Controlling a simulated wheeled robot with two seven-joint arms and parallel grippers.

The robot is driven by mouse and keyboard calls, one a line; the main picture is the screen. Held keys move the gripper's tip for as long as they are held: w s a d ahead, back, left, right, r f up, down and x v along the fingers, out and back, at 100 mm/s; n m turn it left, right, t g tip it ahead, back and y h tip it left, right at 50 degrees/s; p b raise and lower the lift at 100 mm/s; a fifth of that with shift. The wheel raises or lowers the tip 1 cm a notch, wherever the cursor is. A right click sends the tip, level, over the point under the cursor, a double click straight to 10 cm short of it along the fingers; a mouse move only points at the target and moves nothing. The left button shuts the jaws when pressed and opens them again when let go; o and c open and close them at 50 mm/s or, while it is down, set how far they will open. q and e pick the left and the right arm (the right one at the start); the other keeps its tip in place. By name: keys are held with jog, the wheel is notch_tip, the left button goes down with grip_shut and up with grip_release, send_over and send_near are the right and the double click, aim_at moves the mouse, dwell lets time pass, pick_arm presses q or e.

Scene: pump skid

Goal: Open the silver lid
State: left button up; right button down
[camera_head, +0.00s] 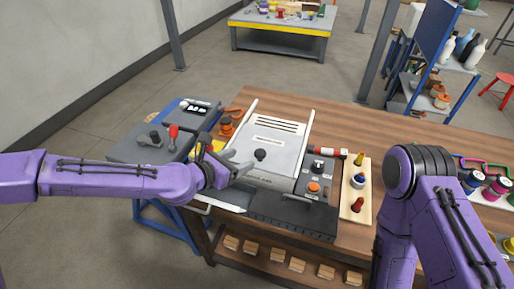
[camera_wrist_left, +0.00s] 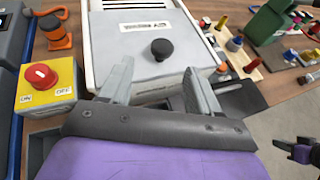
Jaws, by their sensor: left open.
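The silver lid (camera_head: 284,134) lies down flat on its machine, with a round black knob (camera_head: 260,155) toward its front. The wrist view also shows the lid (camera_wrist_left: 190,40) and the knob (camera_wrist_left: 162,48). My left gripper (camera_head: 240,166) is at the lid's front left. Its two fingers (camera_wrist_left: 157,78) are apart with nothing between them, and the knob is just beyond the tips. Whether a finger touches the lid I cannot tell. My right arm stands at the right; a small dark and purple part (camera_wrist_left: 302,151) at the wrist view's right edge may be its gripper.
A yellow box with a red button (camera_wrist_left: 42,78) is left of my left gripper. A panel with an orange knob (camera_head: 314,187) and a wooden peg board (camera_head: 355,198) are right of the lid. An orange part (camera_head: 228,125) stands behind left. Wooden tabletop (camera_head: 345,225) shows at front right.

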aim_at(260, 152)
pick_arm(q)
jog(key=p+x, duration=0.1)
jog(key=x, duration=0.7)
jog(key=shift+w+d+p, duration=0.15)
jog(key=shift+d+p, duration=0.15)
jog(key=shift+d, duration=0.05)
jog(key=shift+s+r, duration=0.15)
jog(key=shift+s, duration=0.05)
pick_arm(e)
jog(key=shift+s+r, duration=0.2)
jog(key=shift+r, duration=0.8)
